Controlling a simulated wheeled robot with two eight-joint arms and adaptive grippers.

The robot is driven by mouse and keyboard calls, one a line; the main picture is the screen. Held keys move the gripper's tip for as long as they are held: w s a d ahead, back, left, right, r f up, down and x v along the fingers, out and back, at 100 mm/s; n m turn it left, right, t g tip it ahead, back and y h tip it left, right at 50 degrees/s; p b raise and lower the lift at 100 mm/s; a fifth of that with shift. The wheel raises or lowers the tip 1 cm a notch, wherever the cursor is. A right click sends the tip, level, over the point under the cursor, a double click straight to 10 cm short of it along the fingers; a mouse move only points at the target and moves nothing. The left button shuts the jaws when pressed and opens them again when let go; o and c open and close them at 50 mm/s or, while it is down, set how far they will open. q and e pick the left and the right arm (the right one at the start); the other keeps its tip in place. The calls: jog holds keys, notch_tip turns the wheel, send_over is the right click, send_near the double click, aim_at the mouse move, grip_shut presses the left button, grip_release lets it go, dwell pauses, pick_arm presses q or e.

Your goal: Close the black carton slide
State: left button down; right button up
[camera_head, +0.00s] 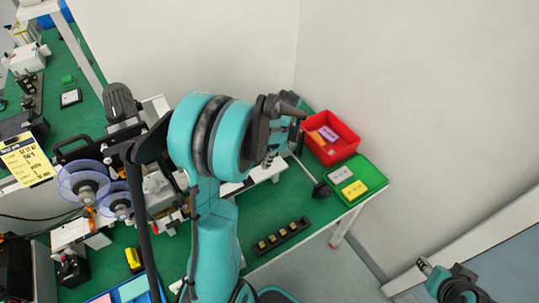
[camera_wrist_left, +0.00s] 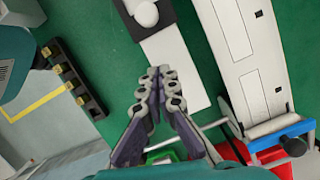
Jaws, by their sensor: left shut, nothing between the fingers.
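I cannot pick out the black carton slide for certain. A black round part (camera_head: 322,190) stands on the green table beside the white machine. In the head view my left arm hides much of the machine. Part of my right gripper (camera_head: 424,265) shows at the lower right; its jaws are unclear.
A red bin (camera_head: 343,151) with small packets and a green tray (camera_head: 376,176) with grey and yellow blocks stand at the table's right end. A black rack (camera_head: 296,229) with several yellowish pieces lies in front. A long white rail (camera_wrist_left: 226,40) runs beside my left fingers.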

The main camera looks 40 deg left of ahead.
pick_arm(q)
jog(key=shift+s+a+f+b, duration=0.15)
jog(key=shift+s+a+b, duration=0.05)
jog(key=shift+s+a, duration=0.55)
jog(key=shift+s+a+f+b, duration=0.15)
jog(key=shift+s+a, duration=0.4)
jog(key=shift+s, duration=0.35)
jog(key=shift+s, duration=0.1)
jog(key=s+a, duration=0.1)
jog(key=s, duration=0.1)
jog(key=s+a, duration=0.1)
jog(key=s, duration=0.2)
jog(key=s+a, duration=0.1)
jog(key=s, duration=0.2)
jog(key=shift+s+a, duration=0.15)
jog(key=shift+a, duration=0.05)
